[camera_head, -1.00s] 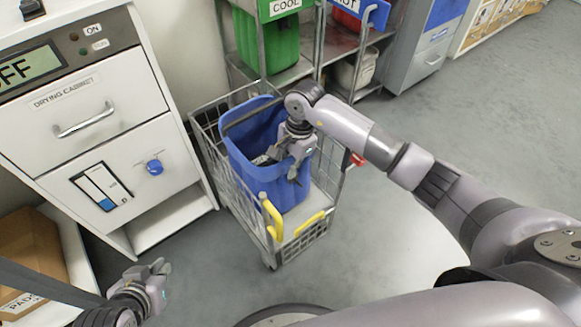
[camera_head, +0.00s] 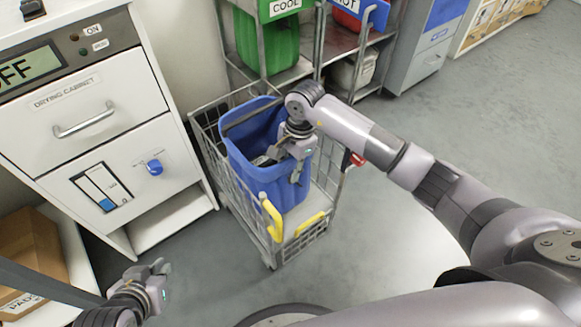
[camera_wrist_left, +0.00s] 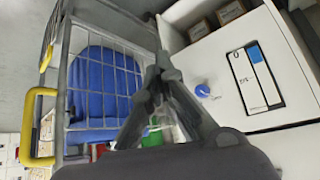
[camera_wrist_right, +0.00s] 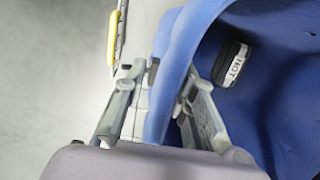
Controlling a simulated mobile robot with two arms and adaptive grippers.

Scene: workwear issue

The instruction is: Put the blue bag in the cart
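The blue bag (camera_head: 262,180), an open-topped tub shape, stands upright inside the wire cart (camera_head: 229,190). My right gripper (camera_head: 296,168) is at the bag's right front rim. In the right wrist view its fingers (camera_wrist_right: 160,105) stand apart on either side of the blue wall (camera_wrist_right: 187,50), with gaps showing, so it looks open. A dark item marked HOT (camera_wrist_right: 232,65) lies inside the bag. My left gripper (camera_head: 160,268) is low at the left, away from the cart. In the left wrist view its fingertips (camera_wrist_left: 157,72) meet, empty. The bag also shows there (camera_wrist_left: 100,85) behind the cart's wires.
A white drying cabinet (camera_head: 100,110) stands left of the cart. Behind are shelves with a green COOL bin (camera_head: 268,45) and a red HOT bin (camera_head: 347,18). A cardboard box (camera_head: 30,250) sits at lower left. The floor (camera_head: 450,130) to the right is clear.

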